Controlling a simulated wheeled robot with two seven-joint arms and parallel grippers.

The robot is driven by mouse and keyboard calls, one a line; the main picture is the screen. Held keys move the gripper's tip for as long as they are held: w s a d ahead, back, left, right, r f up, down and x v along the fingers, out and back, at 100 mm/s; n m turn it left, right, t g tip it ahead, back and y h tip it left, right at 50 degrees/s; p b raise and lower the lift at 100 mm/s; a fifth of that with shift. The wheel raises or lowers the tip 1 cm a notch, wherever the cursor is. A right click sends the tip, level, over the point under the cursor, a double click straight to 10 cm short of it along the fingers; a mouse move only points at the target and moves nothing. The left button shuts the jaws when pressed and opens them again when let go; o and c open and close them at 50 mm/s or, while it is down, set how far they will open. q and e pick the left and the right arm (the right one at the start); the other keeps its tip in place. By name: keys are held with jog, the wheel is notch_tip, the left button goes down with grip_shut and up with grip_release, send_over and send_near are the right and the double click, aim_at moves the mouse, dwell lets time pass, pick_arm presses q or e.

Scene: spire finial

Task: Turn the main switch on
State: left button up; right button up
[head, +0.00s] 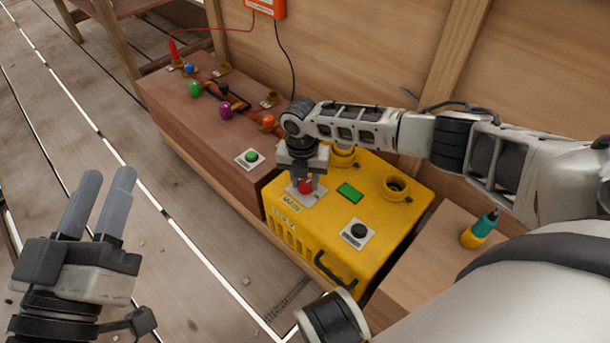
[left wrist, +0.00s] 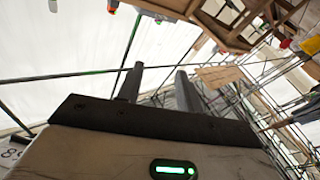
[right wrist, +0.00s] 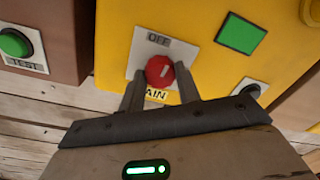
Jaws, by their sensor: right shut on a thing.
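The main switch is a red round knob (right wrist: 160,70) on a pale plate on the yellow box (head: 375,240); it also shows in the head view (head: 305,187). The plate reads "OFF" above the knob, and a partly covered label ending in "AIN" is below it. A pale mark on the knob slants slightly off upright. My right gripper (head: 304,184) reaches down from above and is shut on the knob, one finger on each side. My left gripper (head: 109,180) is open and empty, over the floor at the left; its parted fingers show in the left wrist view (left wrist: 160,75).
A green display (head: 350,191), a black button (head: 358,231) and round sockets (head: 397,188) are on the yellow box. A brown box with a green button (head: 251,156) and coloured bulbs (head: 226,110) stands beside it. A teal and yellow bottle (head: 480,231) stands at right.

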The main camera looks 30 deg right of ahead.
jog(key=m+p, duration=0.2)
jog(key=shift+r+m, duration=0.15)
jog(key=shift+m, duration=0.15)
jog(key=shift+s+m+p, duration=0.1)
jog(key=shift+m+p, duration=0.3)
jog(key=shift+m, duration=0.1)
jog(key=m+p, duration=0.2)
jog(key=m, duration=0.2)
jog(key=shift+m, duration=0.3)
jog(key=m+p, duration=0.2)
jog(key=m, duration=0.1)
pick_arm(q)
notch_tip(320, 180, down, 6)
jog(key=s+g+y+p, duration=0.1)
jog(key=s+g+y, duration=0.1)
jog(key=g+y, duration=0.1)
jog(key=shift+s+a+g, duration=0.35)
jog(key=shift+a+g, duration=0.05)
jog(key=shift+g, duration=0.3)
pick_arm(e)
jog(key=m, duration=0.5)
jog(key=shift+d+f+y, duration=0.1)
jog(key=shift+f+y, duration=0.1)
jog(key=shift+y, duration=0.1)
pick_arm(q)
jog(key=shift+p, duration=0.3)
pick_arm(e)
jog(key=shift+m, duration=0.3)
pick_arm(q)
jog(key=shift+r, duration=0.1)
